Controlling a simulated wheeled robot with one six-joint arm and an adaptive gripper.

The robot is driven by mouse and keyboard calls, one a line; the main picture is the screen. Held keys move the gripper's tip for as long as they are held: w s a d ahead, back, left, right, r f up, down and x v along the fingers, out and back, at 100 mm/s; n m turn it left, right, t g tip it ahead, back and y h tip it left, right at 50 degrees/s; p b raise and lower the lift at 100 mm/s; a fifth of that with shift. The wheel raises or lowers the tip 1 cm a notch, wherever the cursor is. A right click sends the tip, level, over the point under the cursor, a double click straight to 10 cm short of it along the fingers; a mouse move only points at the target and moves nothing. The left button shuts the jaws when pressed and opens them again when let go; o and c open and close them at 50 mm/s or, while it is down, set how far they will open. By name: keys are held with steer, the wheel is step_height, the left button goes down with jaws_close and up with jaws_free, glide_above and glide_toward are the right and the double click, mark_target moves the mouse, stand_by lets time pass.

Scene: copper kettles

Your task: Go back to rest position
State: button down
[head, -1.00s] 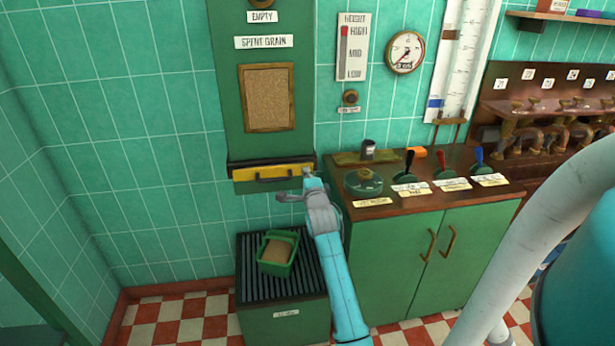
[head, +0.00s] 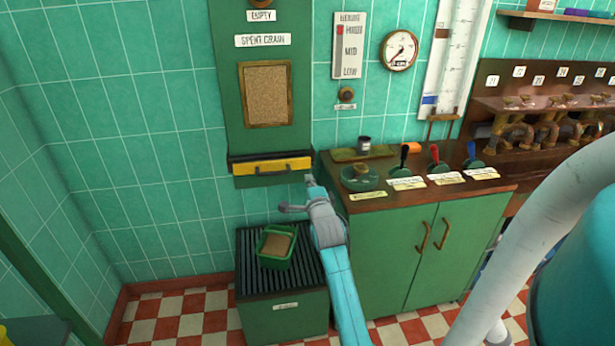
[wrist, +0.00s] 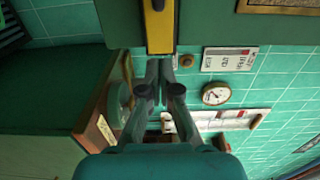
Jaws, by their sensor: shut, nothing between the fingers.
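My gripper (head: 309,181) is shut and empty in the head view, just below and right of the yellow drawer front (head: 271,167) on the green spent-grain chute (head: 219,60). In the wrist view my gripper (wrist: 159,66) has its fingers together, pointing at the lower end of the yellow front (wrist: 159,30). Whether the fingertips touch anything there, I cannot tell. My blue arm reaches up from the bottom of the head view, between the slatted green box and the cabinet.
Checkered floor (head: 190,312) shows at lower left.

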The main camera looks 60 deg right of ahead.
steer(key=v, duration=0.6)
steer(key=s+a+f+n+t+y, duration=0.1)
steer(key=s+a+f+n+y, duration=0.3)
steer(key=a, duration=0.6)
steer(key=s+a+f+n+t+y, duration=0.1)
steer(key=s+a+f+n, duration=0.1)
steer(key=a+f+n, duration=0.6)
steer(key=s+a+f+n+t+y, duration=0.1)
steer(key=s+a+f+n+y, duration=0.15)
steer(key=a, duration=1.05)
steer(key=s+a+r+n+y, duration=0.1)
steer(key=s+a+n+y, duration=0.2)
steer(key=s+a+n, duration=0.3)
steer(key=s+a+r+n+y, duration=0.1)
steer(key=s+a+n+y, duration=0.2)
steer(key=s+a+n, duration=0.4)
steer(key=s+a, duration=0.1)
steer(key=s, duration=0.8)
steer(key=shift+s+a+r, duration=0.2)
steer(key=shift+a+r, duration=0.05)
